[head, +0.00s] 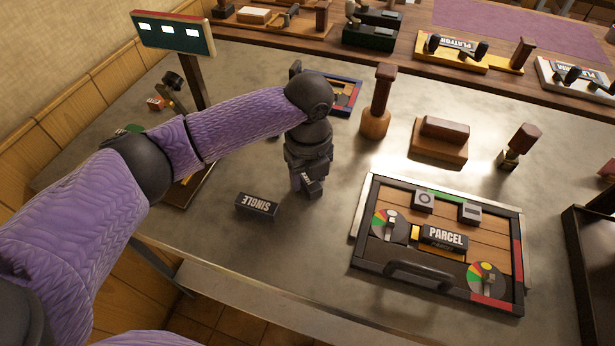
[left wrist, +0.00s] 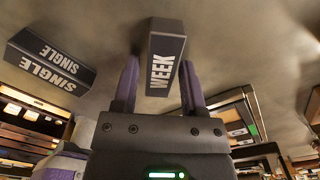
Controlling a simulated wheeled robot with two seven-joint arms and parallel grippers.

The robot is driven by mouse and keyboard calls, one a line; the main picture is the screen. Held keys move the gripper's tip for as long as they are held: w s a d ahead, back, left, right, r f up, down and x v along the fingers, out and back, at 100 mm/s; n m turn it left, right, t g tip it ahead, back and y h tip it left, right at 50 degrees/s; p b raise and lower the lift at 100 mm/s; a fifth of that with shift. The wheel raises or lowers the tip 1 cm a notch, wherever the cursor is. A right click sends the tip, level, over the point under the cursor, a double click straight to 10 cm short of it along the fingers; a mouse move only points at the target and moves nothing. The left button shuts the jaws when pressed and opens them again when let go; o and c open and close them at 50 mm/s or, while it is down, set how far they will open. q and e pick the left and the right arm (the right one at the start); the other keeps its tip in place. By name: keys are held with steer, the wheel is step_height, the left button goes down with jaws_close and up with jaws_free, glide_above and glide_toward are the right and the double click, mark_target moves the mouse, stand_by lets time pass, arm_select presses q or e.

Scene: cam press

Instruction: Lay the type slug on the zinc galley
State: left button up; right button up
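A dark type slug marked WEEK (left wrist: 166,60) lies between the fingers of my left gripper (left wrist: 160,75) in the left wrist view. A strip of grey shows between the slug and one finger, so the gripper looks open around it. In the head view the left gripper (head: 303,188) points down low over the grey metal top, with the WEEK slug (head: 311,184) at its fingertips. A second dark slug marked SINGLE (head: 257,204) lies apart to the left, also in the left wrist view (left wrist: 48,62). I cannot tell which surface is the zinc galley. My right gripper is not in view.
A framed wooden bed (head: 388,262) with dials, a black handle and a PARCEL slug (head: 443,236) stands to the right. Behind are a wooden-handled tool (head: 377,105), a wooden block (head: 440,140) and a stamp (head: 518,146). Bare metal top lies in front of the gripper.

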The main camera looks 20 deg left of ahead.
arm_select(q)
jaws_close()
